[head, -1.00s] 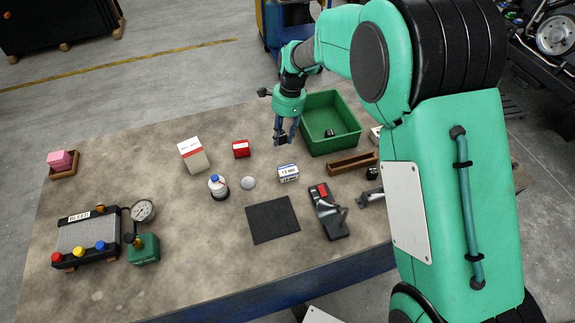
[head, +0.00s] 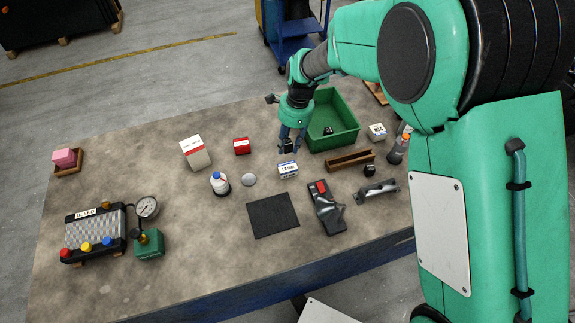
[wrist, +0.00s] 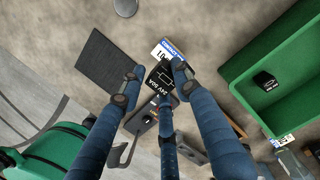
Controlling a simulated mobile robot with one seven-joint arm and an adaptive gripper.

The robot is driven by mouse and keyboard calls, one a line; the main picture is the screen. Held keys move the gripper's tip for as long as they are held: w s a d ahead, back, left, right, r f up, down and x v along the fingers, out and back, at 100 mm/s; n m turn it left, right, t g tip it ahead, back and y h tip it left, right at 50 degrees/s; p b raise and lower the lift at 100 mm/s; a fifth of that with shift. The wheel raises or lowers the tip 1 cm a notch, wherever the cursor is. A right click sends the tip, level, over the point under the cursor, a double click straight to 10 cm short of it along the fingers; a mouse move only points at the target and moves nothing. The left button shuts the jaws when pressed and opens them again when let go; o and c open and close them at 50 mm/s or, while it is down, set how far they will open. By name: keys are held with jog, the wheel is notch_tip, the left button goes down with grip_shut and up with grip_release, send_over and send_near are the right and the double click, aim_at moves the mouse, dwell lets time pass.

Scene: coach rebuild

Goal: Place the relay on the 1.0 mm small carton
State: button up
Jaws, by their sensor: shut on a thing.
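My gripper (head: 291,143) is shut on the relay (head: 288,148), a small black block. In the wrist view the relay (wrist: 160,76) sits between the fingertips, with white markings on its face. The 1.0 mm small carton (head: 288,170), white and blue, lies on the bench just in front of the gripper in the head view. In the wrist view the carton (wrist: 168,48) shows just beyond the relay, which hides part of it. The relay appears held above the bench; whether it overlaps the carton from above I cannot tell.
A green bin (head: 350,143) with a black block (head: 327,130) inside stands right of the gripper.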

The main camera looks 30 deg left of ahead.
jog(key=shift+f, duration=3.1)
jog(key=shift+f, duration=1.85)
jog(key=shift+f+b, duration=0.15)
jog(key=shift+b, duration=0.15)
jog(key=o, duration=1.2)
notch_tip(320, 180, up, 12)
jog(key=w+d, duration=0.1)
jog(key=shift+w+d+p, duration=0.15)
jog(key=shift+p, duration=0.2)
